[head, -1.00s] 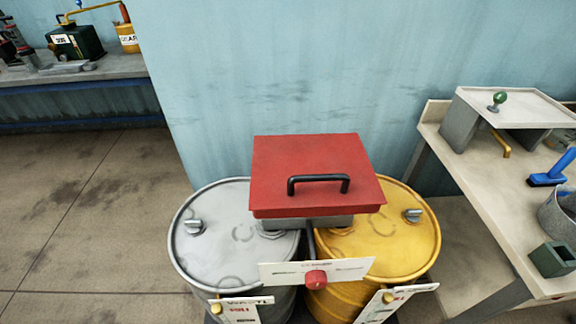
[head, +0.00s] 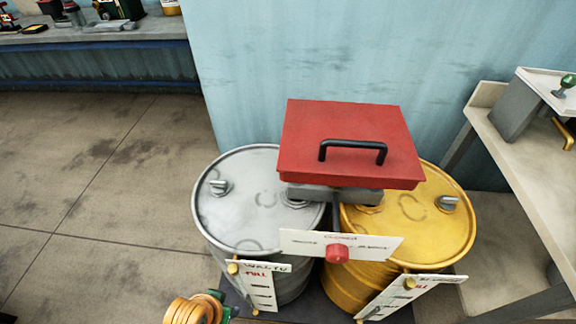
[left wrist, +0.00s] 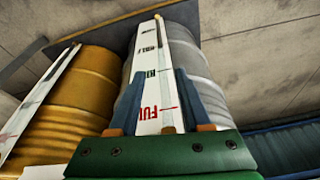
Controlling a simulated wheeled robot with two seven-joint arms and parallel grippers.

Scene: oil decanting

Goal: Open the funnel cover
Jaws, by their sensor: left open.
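The red funnel cover (head: 345,130) lies flat and closed above the two drums in the head view. Its black handle (head: 353,150) stands near the front edge, with nothing touching it. The grey funnel body (head: 330,193) shows just below the cover. My left gripper shows at the bottom edge of the head view (head: 214,302), low and in front of the silver drum, well away from the cover. In the left wrist view the gripper (left wrist: 160,78) has its blue fingers apart and empty, in front of the white gauge plate (left wrist: 152,90). My right gripper is not in view.
A silver drum (head: 242,220) and a yellow drum (head: 420,235) stand side by side under the funnel. A white sign (head: 305,243) with a red knob (head: 337,253) is in front. A table (head: 520,175) stands at right. The floor at left is clear.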

